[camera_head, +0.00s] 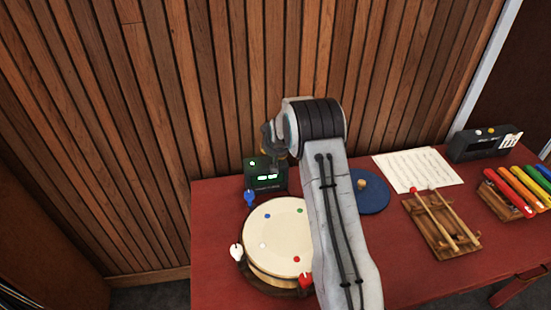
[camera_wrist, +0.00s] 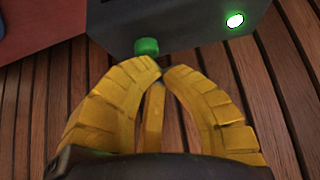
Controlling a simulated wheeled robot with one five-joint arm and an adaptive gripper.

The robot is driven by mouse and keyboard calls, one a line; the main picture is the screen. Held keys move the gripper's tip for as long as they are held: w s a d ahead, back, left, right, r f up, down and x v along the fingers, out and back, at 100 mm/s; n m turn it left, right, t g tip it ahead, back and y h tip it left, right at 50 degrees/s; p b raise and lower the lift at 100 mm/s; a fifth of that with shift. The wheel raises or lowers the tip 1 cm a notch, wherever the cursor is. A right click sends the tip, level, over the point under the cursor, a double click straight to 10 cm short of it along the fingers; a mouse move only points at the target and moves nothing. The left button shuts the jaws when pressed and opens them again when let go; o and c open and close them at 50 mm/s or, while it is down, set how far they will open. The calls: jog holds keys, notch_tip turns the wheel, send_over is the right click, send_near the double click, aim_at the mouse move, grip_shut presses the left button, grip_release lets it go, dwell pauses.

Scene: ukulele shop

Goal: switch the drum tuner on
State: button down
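The drum tuner (camera_head: 265,177) is a dark box at the back left of the red table, behind the drum. Green lights glow on its front in the head view. In the wrist view the tuner (camera_wrist: 180,22) fills the top, with a green button (camera_wrist: 146,46) and a lit round green light (camera_wrist: 235,20). My gripper (camera_wrist: 160,70) has yellow fingers drawn together at the tips, with nothing between them. The tips are just beside the green button; I cannot tell whether they touch it. In the head view my wrist mostly hides the gripper.
The drum (camera_head: 275,238), with blue, white and red pegs, stands in front of the tuner. A blue disc (camera_head: 371,194), a music sheet (camera_head: 418,170), a wooden rack with sticks (camera_head: 440,225), coloured bars (camera_head: 515,190) and another dark device (camera_head: 480,146) are to the right. A wood-slat wall rises behind.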

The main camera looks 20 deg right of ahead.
jog(key=shift+r, duration=0.1)
jog(key=shift+r+p, duration=1.45)
jog(key=shift+r, duration=1.55)
jog(key=s+a+f+g, duration=0.1)
jog(key=s+f+g, duration=0.1)
jog(key=s+f, duration=0.1)
jog(key=s+a+f+g+y, duration=0.1)
jog(key=s+f+g, duration=0.1)
jog(key=s, duration=0.4)
jog(key=s+a+f+g, duration=0.1)
jog(key=s+f+g, duration=0.1)
jog(key=s, duration=0.3)
jog(key=shift+s+f, duration=0.25)
jog(key=shift+f, duration=0.55)
jog(key=s, duration=0.2)
jog(key=s+a+r+g, duration=0.1)
jog(key=s, duration=0.2)
jog(key=s+a+g, duration=0.1)
jog(key=s, duration=0.2)
jog(key=shift+r+y, duration=0.3)
jog(key=shift+y, duration=0.1)
jog(key=s+a+r+n+t, duration=0.1)
jog(key=s+a+r, duration=0.3)
jog(key=s+r, duration=0.7)
jog(key=s+a+r+n+t, duration=0.1)
jog(key=s+a+r+t, duration=0.3)
jog(key=s+r, duration=0.6)
jog(key=shift+s+r, duration=0.35)
jog(key=shift+r, duration=0.05)
